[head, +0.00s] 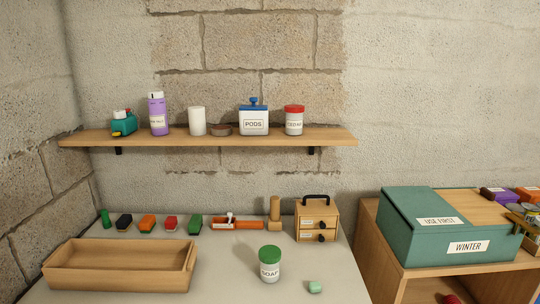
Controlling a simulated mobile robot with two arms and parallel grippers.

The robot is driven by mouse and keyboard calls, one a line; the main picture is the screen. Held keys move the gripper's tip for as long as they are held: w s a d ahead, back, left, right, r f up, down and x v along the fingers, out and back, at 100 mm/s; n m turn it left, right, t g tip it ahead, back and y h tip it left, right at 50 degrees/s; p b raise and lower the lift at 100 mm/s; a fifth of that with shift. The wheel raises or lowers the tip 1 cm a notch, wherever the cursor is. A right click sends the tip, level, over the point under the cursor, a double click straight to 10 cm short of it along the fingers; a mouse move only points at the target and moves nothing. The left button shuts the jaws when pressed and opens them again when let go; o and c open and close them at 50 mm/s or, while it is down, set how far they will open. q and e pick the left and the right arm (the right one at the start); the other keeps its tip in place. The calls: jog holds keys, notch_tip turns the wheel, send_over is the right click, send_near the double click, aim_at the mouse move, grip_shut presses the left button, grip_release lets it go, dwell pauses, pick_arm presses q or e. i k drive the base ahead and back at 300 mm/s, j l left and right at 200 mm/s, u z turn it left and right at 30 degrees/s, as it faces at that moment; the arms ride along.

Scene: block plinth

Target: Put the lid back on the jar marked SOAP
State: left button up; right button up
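A white jar (269,270) with a label reading SOAP stands upright on the pale table at the front middle. A green lid (270,253) sits on top of it; I cannot tell whether it is fully seated. A plain white open-looking container (196,121) stands on the wall shelf, with a low dark reddish round piece (221,130) beside it; I cannot tell whether that is a lid or a dish. Neither of my grippers is in view.
The shelf (100,141) also holds a PODS box (254,121), a red-lidded jar (294,120) and a purple bottle (158,114). A wooden tray (115,283), small drawers (317,221) and a green block (315,287) are on the table. A teal WINTER box (420,248) stands right.

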aim_at(269, 272)
jog(key=z, duration=0.35)
jog(key=j+z, duration=0.5)
jog(key=k+j+z, duration=0.15)
jog(key=j+z, duration=0.35)
jog(key=k+j, duration=0.15)
jog(key=j, duration=0.25)
jog(key=k+j+z, duration=0.1)
jog(key=j, duration=0.35)
jog(key=k+j, duration=0.25)
jog(key=j, duration=0.15)
